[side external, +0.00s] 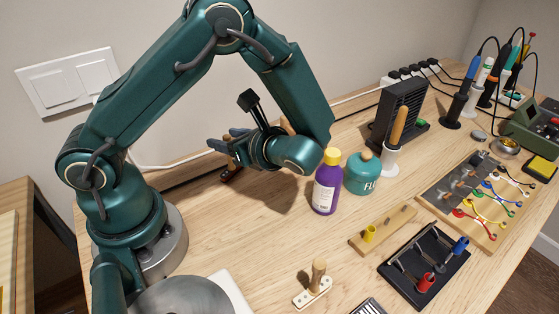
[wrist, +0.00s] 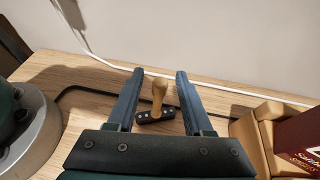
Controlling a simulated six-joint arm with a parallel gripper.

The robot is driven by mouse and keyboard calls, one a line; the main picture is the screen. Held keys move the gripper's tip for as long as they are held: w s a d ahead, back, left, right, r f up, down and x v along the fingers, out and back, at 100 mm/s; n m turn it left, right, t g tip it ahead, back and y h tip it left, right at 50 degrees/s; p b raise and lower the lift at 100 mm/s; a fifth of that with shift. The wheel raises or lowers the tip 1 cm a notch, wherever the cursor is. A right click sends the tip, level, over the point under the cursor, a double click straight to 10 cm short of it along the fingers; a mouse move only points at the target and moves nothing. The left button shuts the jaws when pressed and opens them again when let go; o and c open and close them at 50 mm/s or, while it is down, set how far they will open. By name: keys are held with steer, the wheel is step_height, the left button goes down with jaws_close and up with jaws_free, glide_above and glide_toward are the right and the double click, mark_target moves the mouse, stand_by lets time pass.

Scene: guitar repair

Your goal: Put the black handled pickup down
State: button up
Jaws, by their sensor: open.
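The black handled pickup has a black base with pale dots and an upright wooden handle. In the wrist view the black handled pickup (wrist: 155,114) appears to stand on the wooden table, between the two fingers of my gripper (wrist: 160,74). The fingers are spread, with a visible gap on both sides of the handle. In the side external view my gripper (side external: 222,143) is at the back of the table near the wall. A small dark part below it, probably the pickup's base (side external: 231,173), shows there; the handle is mostly hidden by my gripper.
A black cable (wrist: 90,88) runs behind the pickup. A tan object (wrist: 262,122) and a dark red box (wrist: 302,150) are at right. A purple bottle (side external: 327,184) and green flux jar (side external: 362,174) stand right of my wrist. A white handled pickup (side external: 313,290) is in front.

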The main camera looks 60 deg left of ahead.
steer(key=v, duration=1.2)
steer(key=s+r+n+t+h, duration=0.4)
steer(key=s+n+t+h, duration=0.2)
steer(key=n+h, duration=0.7)
steer(key=d+n+t, duration=0.1)
steer(key=n, duration=0.2)
steer(key=shift+s+r+n, duration=0.25)
steer(key=shift+r+n, duration=0.05)
steer(key=shift+r, duration=0.05)
